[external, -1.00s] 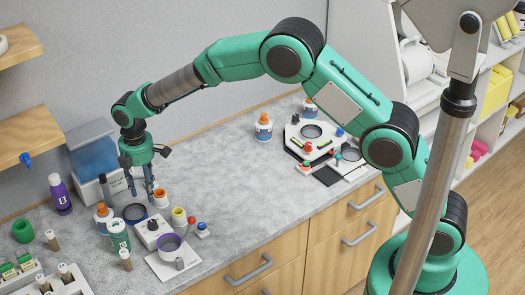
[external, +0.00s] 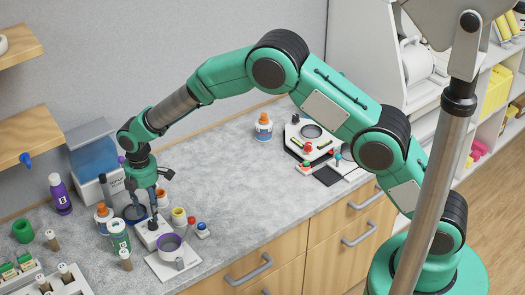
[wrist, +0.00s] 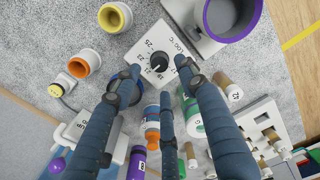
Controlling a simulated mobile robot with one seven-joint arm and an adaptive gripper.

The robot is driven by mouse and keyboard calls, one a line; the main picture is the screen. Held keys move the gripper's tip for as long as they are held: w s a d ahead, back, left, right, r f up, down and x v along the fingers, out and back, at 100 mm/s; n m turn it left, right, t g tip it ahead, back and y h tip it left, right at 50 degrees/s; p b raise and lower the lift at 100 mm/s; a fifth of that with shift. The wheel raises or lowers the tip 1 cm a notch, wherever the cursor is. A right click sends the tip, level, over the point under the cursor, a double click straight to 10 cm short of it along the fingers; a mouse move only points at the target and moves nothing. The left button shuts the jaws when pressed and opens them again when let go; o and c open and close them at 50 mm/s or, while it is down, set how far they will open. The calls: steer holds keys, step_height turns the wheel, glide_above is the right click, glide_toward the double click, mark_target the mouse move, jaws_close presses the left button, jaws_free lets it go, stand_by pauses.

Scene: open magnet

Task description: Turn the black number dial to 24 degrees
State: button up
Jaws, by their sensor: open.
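The black number dial (wrist: 158,63) sits on a white box (wrist: 166,40) with printed numbers, of which 21, 23 and 25 can be made out in the wrist view. The dial's exact setting is too small to read. In the external view, the white box (external: 152,238) stands on the counter under my gripper (external: 145,215), which partly hides the dial. My gripper (wrist: 159,68) points down with its fingers apart, and the tips are on either side of the dial in the wrist view. I cannot tell whether they touch it.
A purple-rimmed cup (external: 169,243) stands on a white base right of the box. A yellow-rimmed cup (external: 179,216), an orange-rimmed cup (external: 162,197) and a green-and-white bottle (external: 118,235) stand close by. The counter's middle (external: 225,180) is clear.

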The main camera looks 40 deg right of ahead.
mark_target(152, 222)
steer(key=shift+f, duration=2.7)
jaws_close()
